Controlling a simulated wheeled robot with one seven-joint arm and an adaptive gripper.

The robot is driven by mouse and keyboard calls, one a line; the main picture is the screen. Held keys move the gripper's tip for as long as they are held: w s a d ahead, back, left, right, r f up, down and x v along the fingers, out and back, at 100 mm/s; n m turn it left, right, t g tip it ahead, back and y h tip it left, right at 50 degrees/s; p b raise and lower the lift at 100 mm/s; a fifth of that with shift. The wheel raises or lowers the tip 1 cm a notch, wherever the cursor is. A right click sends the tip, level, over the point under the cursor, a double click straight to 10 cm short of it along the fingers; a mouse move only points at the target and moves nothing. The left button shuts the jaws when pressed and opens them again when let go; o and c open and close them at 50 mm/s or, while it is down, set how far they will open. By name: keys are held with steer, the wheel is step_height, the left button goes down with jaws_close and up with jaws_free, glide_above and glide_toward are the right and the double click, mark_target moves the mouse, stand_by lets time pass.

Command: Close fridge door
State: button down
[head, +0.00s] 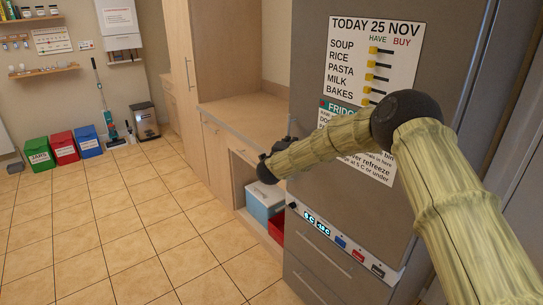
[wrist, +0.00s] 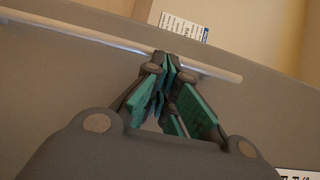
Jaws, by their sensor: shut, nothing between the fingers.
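The fridge door (head: 310,75) is the tall grey panel on the right of the head view, with a shopping list and other notices on it. Whether it stands ajar is not clear from here. In the wrist view, a long pale handle bar (wrist: 70,30) runs across a grey face. My gripper (wrist: 165,65) has teal finger pads and is shut and empty, its tips at the bar. I cannot tell whether they touch it. In the head view, my arm crosses in front of the door and its wrist is by the door's left edge; the fingers are mostly hidden.
Below the door is a panel with a lit display (head: 316,224) above grey drawers (head: 325,262). A wooden counter (head: 240,108) adjoins on the left, with a blue-and-white box (head: 264,200) in its open bay. The tiled floor (head: 120,225) to the left is clear.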

steer(key=shift+w+d+r, duration=0.15)
steer(key=shift+d+r, duration=0.2)
steer(key=shift+r, duration=0.05)
steer(key=b+v, duration=0.4)
steer(key=v, duration=1)
steer(key=s+d+f+n+g+y, duration=0.2)
steer(key=s+d+f+n, duration=0.2)
steer(key=s+f, duration=0.55)
steer(key=s+d+f+n+g+y, duration=0.1)
steer(key=s+d+f+n+g, duration=0.3)
steer(key=f, duration=1.1)
steer(key=s+d+f+n+g+y, duration=0.1)
steer(key=s+d+f+n+y, duration=0.3)
steer(key=s+f, duration=0.65)
steer(key=s+d+f+n+g, duration=0.2)
steer(key=s+d+f+g, duration=0.1)
steer(key=s, duration=1)
steer(key=s+d+f+n+g+h, duration=0.1)
steer(key=s+d+f+n+g, duration=0.2)
steer(key=s+d, duration=0.5)
steer(key=s+d+f+n+g+h, duration=0.1)
steer(key=s+d+f+n+g, duration=0.2)
steer(key=s, duration=1.5)
step_height(320, 180, down, 3)
steer(key=d+g, duration=0.1)
steer(key=d, duration=0.1)
steer(key=shift+d, duration=0.3)
steer(key=shift+s+r, duration=0.1)
